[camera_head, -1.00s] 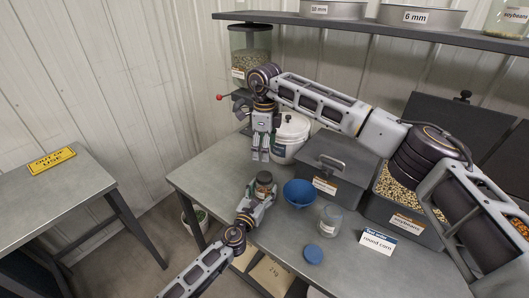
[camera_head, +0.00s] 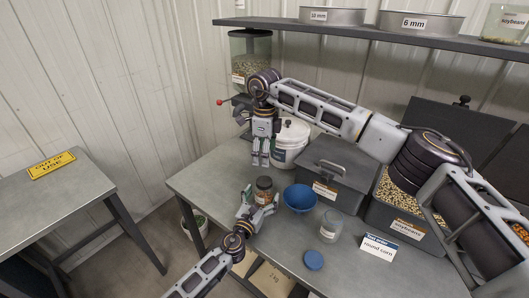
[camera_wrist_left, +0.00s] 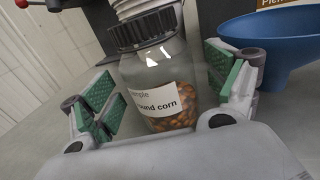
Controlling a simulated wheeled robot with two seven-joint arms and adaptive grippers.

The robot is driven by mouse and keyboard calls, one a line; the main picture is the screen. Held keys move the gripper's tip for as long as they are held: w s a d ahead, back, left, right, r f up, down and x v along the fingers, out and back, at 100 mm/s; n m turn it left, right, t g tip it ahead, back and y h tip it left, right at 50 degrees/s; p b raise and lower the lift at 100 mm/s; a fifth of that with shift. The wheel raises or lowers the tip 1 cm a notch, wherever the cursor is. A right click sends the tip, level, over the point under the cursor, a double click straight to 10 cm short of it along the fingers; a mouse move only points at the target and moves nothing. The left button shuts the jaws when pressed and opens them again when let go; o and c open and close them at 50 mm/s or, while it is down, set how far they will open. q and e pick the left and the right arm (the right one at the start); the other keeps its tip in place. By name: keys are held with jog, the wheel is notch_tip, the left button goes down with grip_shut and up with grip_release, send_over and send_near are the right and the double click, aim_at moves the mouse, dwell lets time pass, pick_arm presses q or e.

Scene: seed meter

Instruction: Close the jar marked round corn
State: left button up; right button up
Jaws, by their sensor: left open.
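The jar marked round corn (camera_wrist_left: 160,85) is a clear glass jar with orange-brown kernels and a white label. Its ribbed black lid (camera_wrist_left: 145,28) sits on its mouth; I cannot tell how tight it is. In the head view the jar (camera_head: 264,194) stands upright near the table's left front edge. My left gripper (camera_head: 258,207) is open, just in front of the jar. In the left wrist view its green-padded fingers stand apart on both sides of the jar, with gaps. My right gripper (camera_head: 261,160) hangs pointing down behind the jar, with nothing visible in it.
A blue funnel-like bowl (camera_head: 300,198) stands right of the jar. A white bucket (camera_head: 288,150), a grey lidded box (camera_head: 335,172) and a soybean bin (camera_head: 405,220) stand behind.

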pick_arm(q)
jog(key=shift+v, duration=5.8)
